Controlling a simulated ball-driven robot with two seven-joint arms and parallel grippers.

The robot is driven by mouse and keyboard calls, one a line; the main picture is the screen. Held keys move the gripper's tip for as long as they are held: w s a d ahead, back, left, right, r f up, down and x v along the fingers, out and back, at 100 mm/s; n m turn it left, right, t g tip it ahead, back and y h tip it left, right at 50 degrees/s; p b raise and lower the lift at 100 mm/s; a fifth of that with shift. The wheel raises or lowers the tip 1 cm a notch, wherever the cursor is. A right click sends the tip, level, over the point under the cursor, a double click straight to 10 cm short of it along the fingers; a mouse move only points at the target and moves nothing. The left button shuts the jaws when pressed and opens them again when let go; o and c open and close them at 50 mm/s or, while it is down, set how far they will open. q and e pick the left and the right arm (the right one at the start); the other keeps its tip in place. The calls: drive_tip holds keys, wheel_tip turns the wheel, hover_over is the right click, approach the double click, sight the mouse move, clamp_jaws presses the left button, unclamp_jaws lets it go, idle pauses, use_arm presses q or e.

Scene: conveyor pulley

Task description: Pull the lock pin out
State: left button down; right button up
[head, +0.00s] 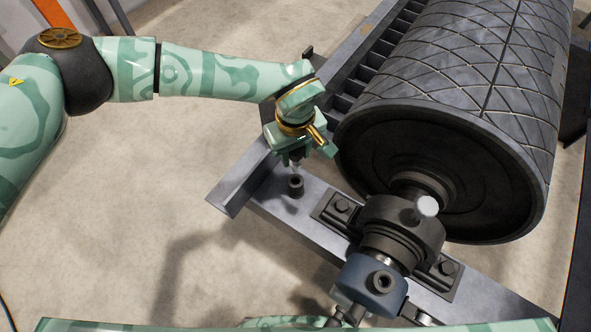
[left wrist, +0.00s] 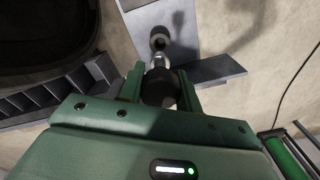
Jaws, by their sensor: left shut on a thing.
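My left gripper (head: 297,150) is shut on the dark knob of the lock pin (left wrist: 160,87), above the steel beam. In the left wrist view the knob sits between the fingertips (left wrist: 161,84), and a shiny metal shaft shows beyond it. A short dark round socket (head: 296,187) stands on the beam just below the gripper; it also shows in the left wrist view (left wrist: 158,41). The shaft lines up with the socket. I cannot tell whether the pin's tip is still inside it. My right gripper is not in view.
A large ribbed conveyor pulley (head: 435,165) stands close to the right of the gripper. A bearing block (head: 400,230) is bolted to the beam (head: 262,190), with a blue collar (head: 370,285) on the shaft. Concrete floor (head: 90,250) lies open at left.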

use_arm(q)
drive_tip(key=shift+r+p, duration=0.7)
drive_tip(key=shift+r, duration=0.85)
